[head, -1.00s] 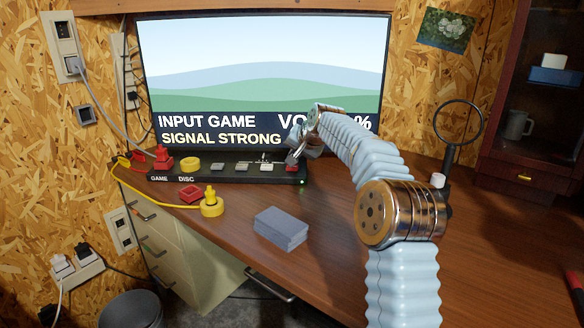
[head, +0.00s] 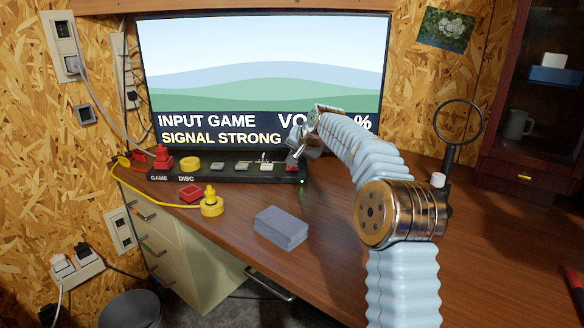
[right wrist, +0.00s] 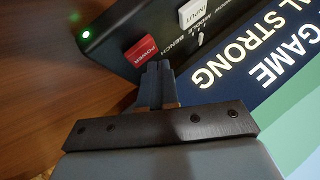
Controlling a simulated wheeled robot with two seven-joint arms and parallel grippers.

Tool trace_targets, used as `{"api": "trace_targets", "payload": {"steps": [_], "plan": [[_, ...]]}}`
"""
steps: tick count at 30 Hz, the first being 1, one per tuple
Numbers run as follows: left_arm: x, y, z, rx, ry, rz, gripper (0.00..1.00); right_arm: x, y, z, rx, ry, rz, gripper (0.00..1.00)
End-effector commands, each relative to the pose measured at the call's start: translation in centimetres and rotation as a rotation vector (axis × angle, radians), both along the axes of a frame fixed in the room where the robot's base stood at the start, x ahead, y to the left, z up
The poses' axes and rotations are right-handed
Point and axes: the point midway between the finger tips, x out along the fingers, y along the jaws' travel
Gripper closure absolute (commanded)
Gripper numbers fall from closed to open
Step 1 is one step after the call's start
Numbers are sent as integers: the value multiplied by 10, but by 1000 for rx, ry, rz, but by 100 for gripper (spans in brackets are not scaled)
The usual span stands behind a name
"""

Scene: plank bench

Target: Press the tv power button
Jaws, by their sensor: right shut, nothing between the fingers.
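The TV (head: 265,65) stands at the back of the desk, its screen lit with hills and the words INPUT GAME and SIGNAL STRONG. A black control bar (head: 230,174) runs in front of it. The red power button (head: 291,168), labelled POWER in the right wrist view (right wrist: 141,50), is at the bar's right end. A green light (right wrist: 86,34) glows near it. My right gripper (head: 291,160) is shut and empty, its tips right at the power button; the right wrist view shows the closed fingers (right wrist: 156,68) beside its edge. I cannot tell whether they touch. My left gripper is out of view.
A white INPUT button (right wrist: 196,12) sits beside the power button. A yellow plug (head: 211,205), a red socket piece (head: 190,193) and a grey stack (head: 281,228) lie on the desk. A magnifier (head: 458,125) stands right.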

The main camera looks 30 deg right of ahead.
Motion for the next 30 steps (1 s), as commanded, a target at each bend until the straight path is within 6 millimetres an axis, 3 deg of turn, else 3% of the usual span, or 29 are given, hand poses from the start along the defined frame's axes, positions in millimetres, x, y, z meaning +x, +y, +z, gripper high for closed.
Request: {"api": "trace_targets", "payload": {"steps": [30], "plan": [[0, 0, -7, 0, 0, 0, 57, 0, 0, -11, 0, 0, 0, 100]]}}
